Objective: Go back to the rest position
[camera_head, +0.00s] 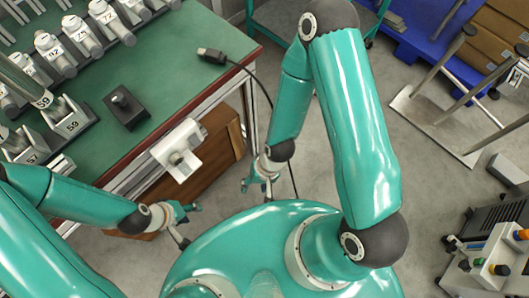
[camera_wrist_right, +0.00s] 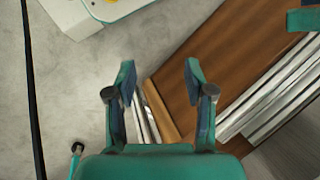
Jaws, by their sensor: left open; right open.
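My left gripper (camera_head: 189,225) is at the lower left of the head view, in front of the table edge, with its fingers apart and nothing between them. My right gripper (camera_head: 257,190) points down near the middle, beside the brown wooden panel (camera_head: 218,147) and above the floor. In the right wrist view, the two fingers of my right gripper (camera_wrist_right: 160,82) are spread apart and empty, with the wooden panel and pale floor behind them. No film reel can be made out in either view.
A green-topped table (camera_head: 165,80) at the upper left carries several numbered grey pieces and a small black block (camera_head: 126,106). A black cable (camera_head: 262,88) hangs off it, near my right arm. A metal rack (camera_head: 437,125) and a machine (camera_head: 490,260) stand right. Grey floor lies between.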

